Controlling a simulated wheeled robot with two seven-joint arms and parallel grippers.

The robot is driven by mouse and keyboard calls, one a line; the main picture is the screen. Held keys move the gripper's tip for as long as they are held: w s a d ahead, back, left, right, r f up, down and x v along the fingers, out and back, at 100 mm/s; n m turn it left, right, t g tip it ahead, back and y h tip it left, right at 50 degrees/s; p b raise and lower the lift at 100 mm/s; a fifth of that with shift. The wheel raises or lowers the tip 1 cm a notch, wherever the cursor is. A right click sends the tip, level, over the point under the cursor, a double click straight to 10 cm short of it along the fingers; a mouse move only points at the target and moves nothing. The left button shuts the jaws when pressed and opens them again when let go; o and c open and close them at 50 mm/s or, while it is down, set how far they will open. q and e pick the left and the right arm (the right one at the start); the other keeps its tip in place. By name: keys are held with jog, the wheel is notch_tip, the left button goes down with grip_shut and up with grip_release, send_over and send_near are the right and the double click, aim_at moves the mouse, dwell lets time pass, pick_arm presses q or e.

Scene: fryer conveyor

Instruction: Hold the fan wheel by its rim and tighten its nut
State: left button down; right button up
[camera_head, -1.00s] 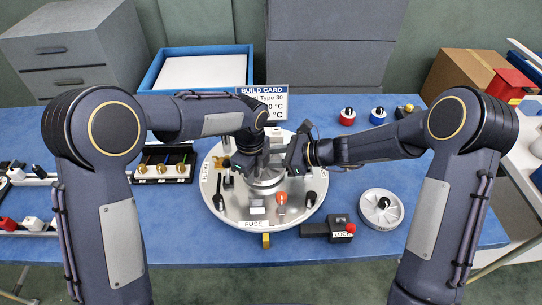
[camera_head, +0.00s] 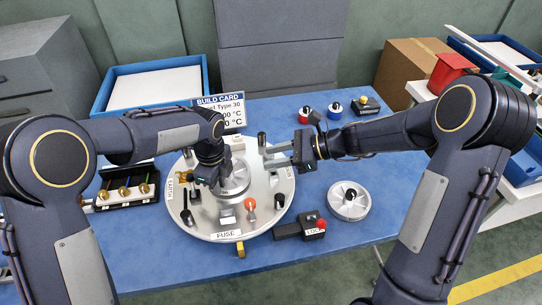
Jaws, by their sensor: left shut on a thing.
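The fan wheel (camera_head: 236,184) appears to be the silver round part in the middle of the round grey plate (camera_head: 225,232). My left gripper (camera_head: 209,180) is at the wheel's left edge, shut on what looks like its rim; its fingers hide the exact contact. My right gripper (camera_head: 277,156) is right of the wheel, fingers pointing left, parted and apparently empty, over the plate's right side. I cannot make out the nut.
The plate also carries a red-topped peg (camera_head: 250,205) and several black-topped posts. A LOCK box (camera_head: 301,228) and a grey disc with a black knob (camera_head: 348,201) lie to the right. A build card (camera_head: 219,110) stands behind. The table's front right is clear.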

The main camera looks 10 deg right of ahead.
pick_arm(q)
jog(key=c, duration=1.4)
grip_release()
jog(key=shift+o, duration=0.2)
jog(key=shift+r, duration=0.1)
